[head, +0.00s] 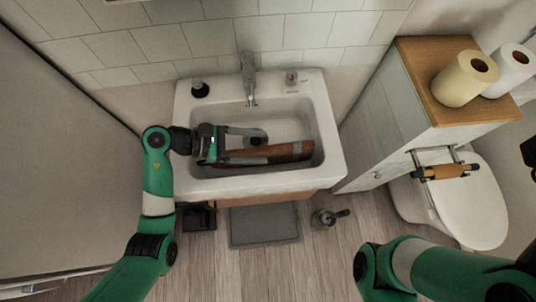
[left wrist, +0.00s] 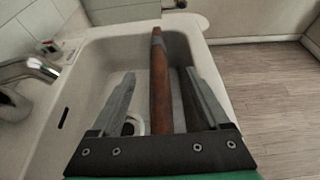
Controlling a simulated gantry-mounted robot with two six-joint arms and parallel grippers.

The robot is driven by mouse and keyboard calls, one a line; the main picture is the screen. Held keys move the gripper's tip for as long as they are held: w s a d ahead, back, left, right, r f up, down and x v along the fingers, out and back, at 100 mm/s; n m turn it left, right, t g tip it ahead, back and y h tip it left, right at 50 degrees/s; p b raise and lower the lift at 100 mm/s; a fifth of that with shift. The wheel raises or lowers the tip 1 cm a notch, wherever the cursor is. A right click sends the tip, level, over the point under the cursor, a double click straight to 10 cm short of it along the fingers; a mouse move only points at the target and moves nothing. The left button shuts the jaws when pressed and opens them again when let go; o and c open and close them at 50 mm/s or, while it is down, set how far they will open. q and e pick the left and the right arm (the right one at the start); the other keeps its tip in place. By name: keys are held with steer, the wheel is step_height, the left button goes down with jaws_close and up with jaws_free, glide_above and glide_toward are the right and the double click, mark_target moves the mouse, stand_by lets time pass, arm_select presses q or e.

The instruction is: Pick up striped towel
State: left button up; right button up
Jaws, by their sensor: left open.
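The striped towel (head: 292,151) looks like a long, narrow brown roll with a grey band near its right end. It lies in the basin of the white sink (head: 334,160). My left gripper (head: 265,145) is open over the left part of the basin, its fingers reaching right. In the left wrist view the towel (left wrist: 158,62) runs lengthwise between the two spread fingers (left wrist: 160,75), which are not closed on it. In the head view the lower finger overlaps the towel's left part, hiding some of it. My right gripper is out of view; only its green arm shows.
A faucet (head: 248,78) stands at the sink's back edge, with a black-topped item (head: 200,89) on its back left corner. A cabinet with paper rolls (head: 465,78) and a toilet (head: 470,205) are at right. A grey mat (head: 264,226) and a dark brush-like item (head: 328,217) are on the floor.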

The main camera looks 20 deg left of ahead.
mark_target(276, 146)
arm_select(q)
steer(key=shift+w+d+f, duration=0.1)
steer(key=shift+d+f, duration=0.15)
steer(key=b+x, duration=0.2)
steer(key=x, duration=0.2)
steer(key=shift+w+d, duration=0.25)
steer(key=shift+r, duration=0.1)
jaws_close()
